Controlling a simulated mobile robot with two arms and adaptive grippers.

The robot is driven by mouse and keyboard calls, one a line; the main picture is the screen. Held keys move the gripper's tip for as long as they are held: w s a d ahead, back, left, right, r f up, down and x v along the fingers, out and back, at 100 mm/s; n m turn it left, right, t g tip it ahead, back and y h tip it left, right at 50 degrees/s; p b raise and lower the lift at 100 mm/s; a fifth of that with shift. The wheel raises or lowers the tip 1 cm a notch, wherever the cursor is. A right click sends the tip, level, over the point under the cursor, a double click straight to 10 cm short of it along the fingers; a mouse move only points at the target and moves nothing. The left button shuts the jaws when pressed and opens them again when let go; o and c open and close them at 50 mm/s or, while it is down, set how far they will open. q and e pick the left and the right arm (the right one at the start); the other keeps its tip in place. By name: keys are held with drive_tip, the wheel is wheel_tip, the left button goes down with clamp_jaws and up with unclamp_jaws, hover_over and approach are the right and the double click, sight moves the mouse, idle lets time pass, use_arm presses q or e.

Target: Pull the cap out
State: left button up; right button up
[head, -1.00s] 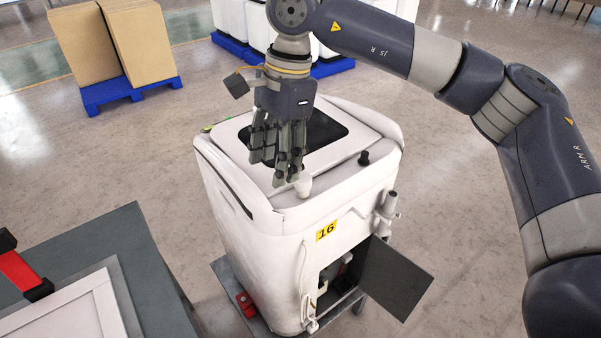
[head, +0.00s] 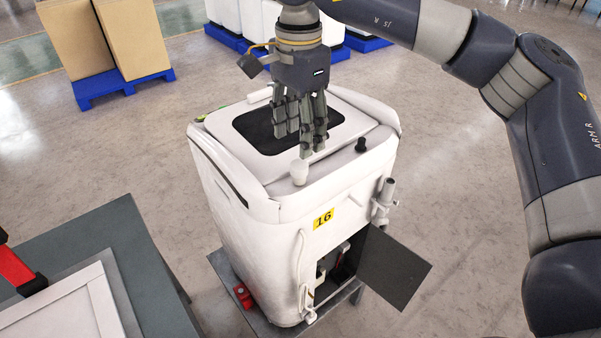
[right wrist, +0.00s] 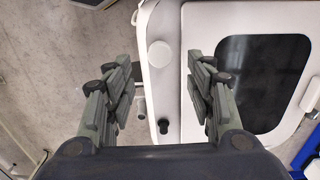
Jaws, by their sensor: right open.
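The white cap (head: 299,172) stands upright on the top front edge of the white machine (head: 262,230). In the right wrist view the cap (right wrist: 160,53) shows as a pale disc between the two finger groups. My right gripper (head: 307,150) is open and empty. Its fingers point down above the machine top, in the head view just behind and right of the cap. In the right wrist view the open fingers (right wrist: 163,75) stand on both sides of the cap and do not visibly touch it. My left gripper is not in view.
A black knob (head: 361,145) stands on the same ledge, right of the cap. An open dark door (head: 394,268) sticks out at the machine's lower right. A grey table (head: 95,235) is at the left. Boxes (head: 133,38) on a blue pallet stand behind.

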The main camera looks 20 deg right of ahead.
sight(299, 163)
use_arm(q)
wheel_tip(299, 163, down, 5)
drive_tip(key=b, duration=0.4)
use_arm(e)
wheel_tip(299, 163, down, 7)
drive_tip(key=shift+r, duration=0.1)
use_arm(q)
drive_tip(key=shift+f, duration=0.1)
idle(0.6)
use_arm(e)
drive_tip(key=shift+c, duration=0.2)
clamp_jaws()
drive_tip(key=shift+r, duration=0.1)
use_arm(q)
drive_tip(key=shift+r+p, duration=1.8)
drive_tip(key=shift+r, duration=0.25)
use_arm(e)
drive_tip(key=shift+r, duration=2.95)
